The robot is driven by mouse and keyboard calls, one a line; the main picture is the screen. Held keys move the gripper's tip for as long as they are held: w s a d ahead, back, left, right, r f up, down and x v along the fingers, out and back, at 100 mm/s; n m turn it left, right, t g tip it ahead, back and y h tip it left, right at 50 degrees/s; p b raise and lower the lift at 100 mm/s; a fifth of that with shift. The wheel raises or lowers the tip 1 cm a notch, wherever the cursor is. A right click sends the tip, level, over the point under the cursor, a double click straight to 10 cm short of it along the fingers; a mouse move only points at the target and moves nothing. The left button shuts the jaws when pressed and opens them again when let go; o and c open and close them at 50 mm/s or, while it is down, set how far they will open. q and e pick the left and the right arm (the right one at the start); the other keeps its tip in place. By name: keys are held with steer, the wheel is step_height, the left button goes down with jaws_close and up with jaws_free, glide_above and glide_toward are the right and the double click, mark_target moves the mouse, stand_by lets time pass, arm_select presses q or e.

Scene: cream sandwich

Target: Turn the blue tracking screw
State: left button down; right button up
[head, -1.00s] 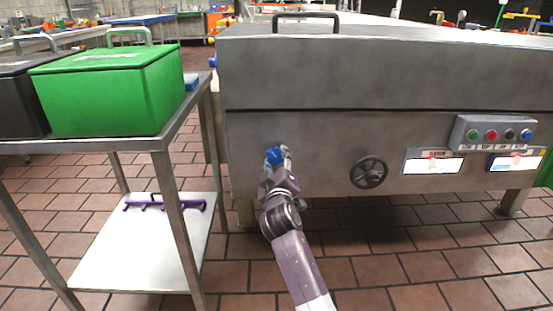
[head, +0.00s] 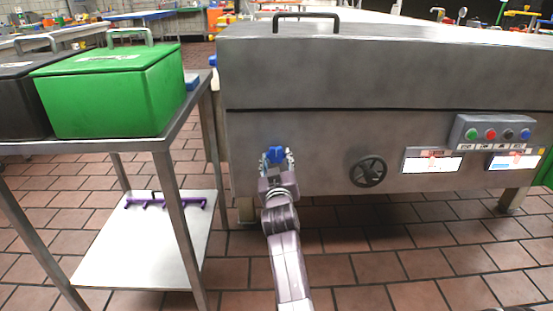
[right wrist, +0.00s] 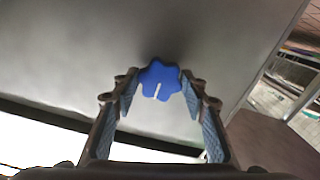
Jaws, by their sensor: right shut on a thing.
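The blue tracking screw (head: 275,153) is a lobed knob on the front panel of the large grey steel machine (head: 320,135), left of the black handwheel. In the right wrist view the blue screw (right wrist: 160,76) sits between the two fingertips, with a pale line on its face pointing down. My right gripper (head: 276,158) is shut on the screw, one finger on each side; it also shows in the right wrist view (right wrist: 158,88). My left gripper is not in view.
A black handwheel (head: 368,171) is right of the screw. A button box (head: 492,132) and two small displays are farther right. At left stands a steel table (head: 150,143) with a green box (head: 110,92); a purple rack (head: 165,202) lies on its lower shelf.

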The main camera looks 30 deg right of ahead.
steer(key=shift+f, duration=0.25)
steer(key=o, duration=1.2)
steer(key=shift+c, duration=0.2)
steer(key=shift+r, duration=0.15)
step_height(320, 180, up, 10)
steer(key=shift+a, duration=0.15)
